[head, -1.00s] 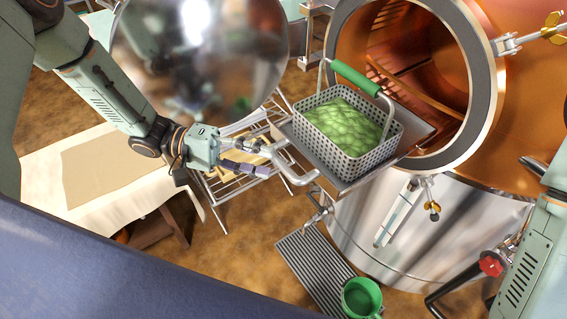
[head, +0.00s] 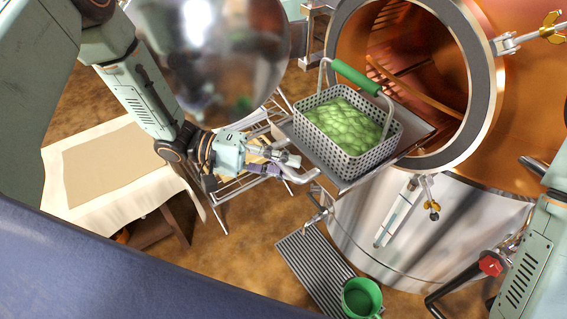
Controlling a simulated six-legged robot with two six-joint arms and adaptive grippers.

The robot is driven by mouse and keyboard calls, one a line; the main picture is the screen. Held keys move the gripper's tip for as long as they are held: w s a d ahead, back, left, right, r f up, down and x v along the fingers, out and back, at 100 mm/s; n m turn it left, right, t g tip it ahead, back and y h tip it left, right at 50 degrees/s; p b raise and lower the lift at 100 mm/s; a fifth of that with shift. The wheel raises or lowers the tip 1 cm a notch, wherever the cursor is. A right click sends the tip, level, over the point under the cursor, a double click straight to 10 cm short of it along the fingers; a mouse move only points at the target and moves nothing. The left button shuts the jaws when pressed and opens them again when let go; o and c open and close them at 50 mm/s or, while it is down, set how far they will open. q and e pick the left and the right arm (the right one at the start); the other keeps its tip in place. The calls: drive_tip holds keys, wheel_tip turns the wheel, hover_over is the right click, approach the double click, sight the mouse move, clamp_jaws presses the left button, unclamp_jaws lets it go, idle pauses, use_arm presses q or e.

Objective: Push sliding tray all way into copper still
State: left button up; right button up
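The sliding tray (head: 416,137) is a flat metal plate sticking out of the round open mouth of the copper still (head: 540,85). A perforated grey basket (head: 366,155) of green stuff, with a green carrying grip, stands on it. The tray's bent metal handle (head: 308,177) is at its near left end. My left gripper (head: 288,165) is at this handle, its fingers overlapping it in the picture. Whether they are closed around the bar cannot be told. My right arm shows at the right edge, but its gripper is out of view.
The still's big round shiny door (head: 205,55) stands open at upper left. A wire rack (head: 232,186) is behind my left gripper. A cloth-covered table (head: 110,170) is at left. A grooved floor grate (head: 310,268) and green mug (head: 361,297) are below.

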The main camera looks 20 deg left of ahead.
use_arm(q)
drive_tip(key=c, duration=0.3)
drive_tip(key=shift+w, duration=0.1)
clamp_jaws()
